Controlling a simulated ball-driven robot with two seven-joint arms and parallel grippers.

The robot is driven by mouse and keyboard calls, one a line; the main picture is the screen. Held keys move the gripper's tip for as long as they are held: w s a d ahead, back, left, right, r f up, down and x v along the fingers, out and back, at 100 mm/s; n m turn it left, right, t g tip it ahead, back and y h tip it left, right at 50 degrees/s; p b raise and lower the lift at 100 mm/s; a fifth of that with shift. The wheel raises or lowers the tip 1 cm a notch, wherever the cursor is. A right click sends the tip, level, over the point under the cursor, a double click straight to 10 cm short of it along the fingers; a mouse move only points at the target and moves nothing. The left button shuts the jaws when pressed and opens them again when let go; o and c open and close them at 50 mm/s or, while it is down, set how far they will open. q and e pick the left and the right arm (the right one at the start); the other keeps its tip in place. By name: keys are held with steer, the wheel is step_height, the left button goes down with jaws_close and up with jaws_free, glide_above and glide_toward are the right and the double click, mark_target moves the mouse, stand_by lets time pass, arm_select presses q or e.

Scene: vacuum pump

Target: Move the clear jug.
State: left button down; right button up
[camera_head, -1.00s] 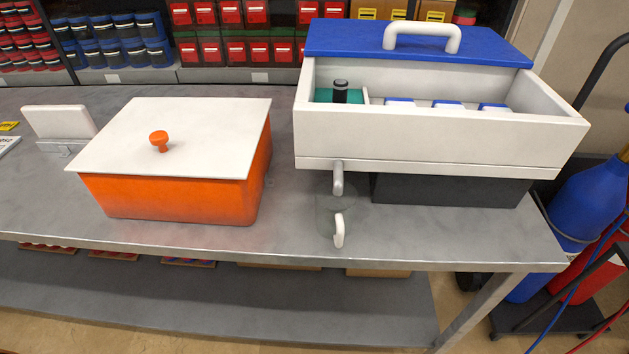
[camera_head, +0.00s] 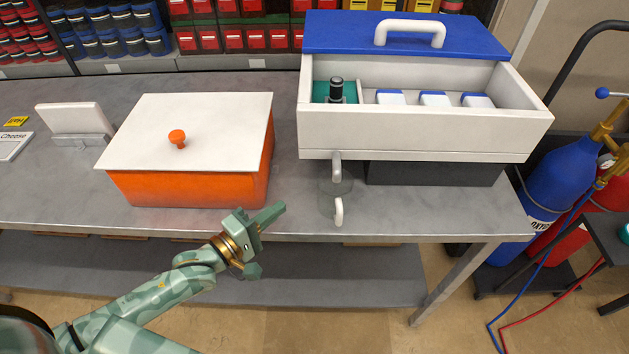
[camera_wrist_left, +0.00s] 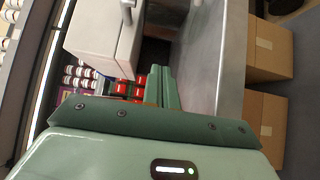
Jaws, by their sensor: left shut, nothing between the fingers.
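The clear jug (camera_head: 327,200) is a small see-through vessel with a white handle (camera_head: 339,211) on its front. It stands upright on the grey metal table, under the white tap (camera_head: 337,166) of the white drawer-like box (camera_head: 420,133). My right gripper is not in view.
An orange box with a white lid (camera_head: 190,180) stands left of the jug. A black base (camera_head: 435,172) under the white box is to the jug's right. The table's front edge (camera_head: 400,236) runs close before the jug. Gas cylinders (camera_head: 560,185) stand at the right.

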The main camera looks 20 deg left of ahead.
mark_target(335, 201)
arm_select(q)
steer(key=b+x, duration=0.1)
steer(key=x, duration=1)
steer(key=shift+w+b, duration=0.1)
steer(key=shift+b, duration=0.25)
steer(key=shift+w+d, duration=0.2)
steer(key=shift+w, duration=0.15)
steer(key=shift+r, duration=0.1)
steer(key=shift+s+d+r+p, duration=0.2)
steer(key=shift+s+p, duration=0.4)
steer(key=shift+p, duration=0.4)
steer(key=shift+s+d+f, duration=0.1)
steer(key=shift+s, duration=0.05)
steer(key=shift+f, duration=0.15)
